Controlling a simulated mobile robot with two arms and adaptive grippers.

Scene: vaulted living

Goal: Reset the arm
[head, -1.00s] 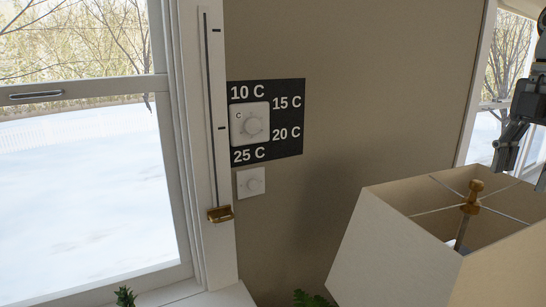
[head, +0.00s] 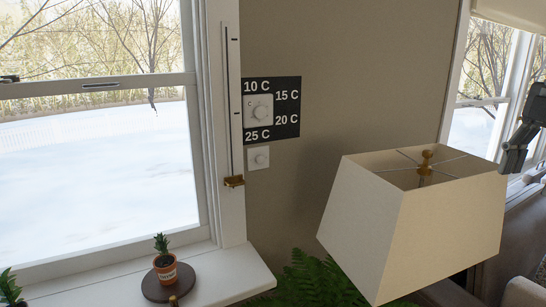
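My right gripper (head: 515,155) shows at the right edge, beyond the lamp shade and in front of the right window. It is dark grey and partly cut off by the frame. One finger hangs down clearly; the rest is out of view, so I cannot tell whether it is open or shut. Nothing is seen held in the visible part. My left arm and gripper are not in view.
A large beige lamp shade (head: 360,225) stands close, just left of my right gripper. A potted plant (head: 165,270) stands on the windowsill (head: 235,275). A fern (head: 315,280) grows below the lamp.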

